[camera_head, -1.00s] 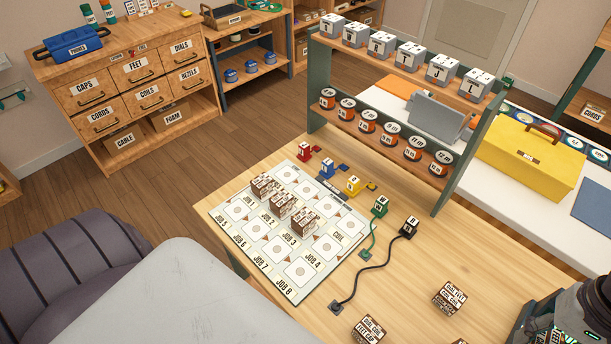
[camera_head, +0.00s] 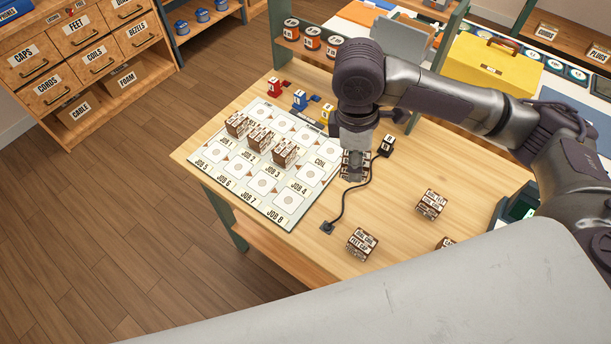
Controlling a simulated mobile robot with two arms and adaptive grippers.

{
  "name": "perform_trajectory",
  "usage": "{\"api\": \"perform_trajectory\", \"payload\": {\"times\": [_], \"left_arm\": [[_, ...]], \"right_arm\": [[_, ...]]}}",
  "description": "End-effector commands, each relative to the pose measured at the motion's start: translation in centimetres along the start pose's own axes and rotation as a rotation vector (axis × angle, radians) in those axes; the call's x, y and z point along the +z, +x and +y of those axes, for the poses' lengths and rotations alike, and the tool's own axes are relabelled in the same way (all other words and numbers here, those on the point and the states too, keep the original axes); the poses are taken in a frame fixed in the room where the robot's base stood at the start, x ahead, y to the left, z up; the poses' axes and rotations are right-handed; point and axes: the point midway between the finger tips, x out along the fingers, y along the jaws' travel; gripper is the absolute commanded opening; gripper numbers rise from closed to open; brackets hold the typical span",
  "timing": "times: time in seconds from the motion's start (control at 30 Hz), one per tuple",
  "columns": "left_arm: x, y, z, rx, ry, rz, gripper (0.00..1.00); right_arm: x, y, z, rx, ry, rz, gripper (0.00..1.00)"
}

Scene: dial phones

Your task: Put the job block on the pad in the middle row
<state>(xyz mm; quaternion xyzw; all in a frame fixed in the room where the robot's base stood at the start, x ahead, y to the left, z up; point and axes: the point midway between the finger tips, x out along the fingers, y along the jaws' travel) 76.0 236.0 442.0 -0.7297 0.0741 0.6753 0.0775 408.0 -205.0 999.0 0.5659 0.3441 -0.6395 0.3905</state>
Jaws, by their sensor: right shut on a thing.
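My right gripper (camera_head: 356,158) points down at the right edge of the board and is shut on a brown-and-white lettered job block (camera_head: 352,172), mostly hidden behind its fingers. I cannot tell if this block touches the table. The pale board (camera_head: 290,218) has rows of pads. Three similar blocks stand in its middle row: one (camera_head: 237,125) at the left, one (camera_head: 260,138) beside it, one (camera_head: 285,153) further right. The pad (camera_head: 307,173) at the right end of that row is bare and lies left of my gripper. My left gripper is out of view.
Loose blocks lie on the table: one (camera_head: 361,243) in front, one (camera_head: 431,204) to the right, another (camera_head: 446,243) partly cut off by a grey surface. Red (camera_head: 274,87), blue (camera_head: 299,99) and yellow (camera_head: 327,113) pieces stand behind the board. A black cable (camera_head: 345,205) runs beside it.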

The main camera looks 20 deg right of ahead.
Motion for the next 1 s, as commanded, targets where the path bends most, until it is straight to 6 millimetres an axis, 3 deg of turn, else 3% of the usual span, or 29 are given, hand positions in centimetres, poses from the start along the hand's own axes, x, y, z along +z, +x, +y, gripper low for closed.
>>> {"api": "perform_trajectory", "payload": {"times": [0.2,0.5,0.73,1.0], "left_arm": [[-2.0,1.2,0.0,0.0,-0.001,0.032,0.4],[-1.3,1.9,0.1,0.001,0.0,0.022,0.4],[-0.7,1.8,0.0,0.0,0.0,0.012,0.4],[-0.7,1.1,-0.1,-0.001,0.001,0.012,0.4]], "right_arm": [[0.1,2.3,1.6,0.065,-0.536,0.0,0.09],[0.3,4.0,3.0,0.128,-1.038,0.002,0.09],[-1.0,4.7,3.6,0.138,-1.136,0.005,0.09],[-7.1,7.5,5.7,0.137,-1.136,0.004,0.09]]}}
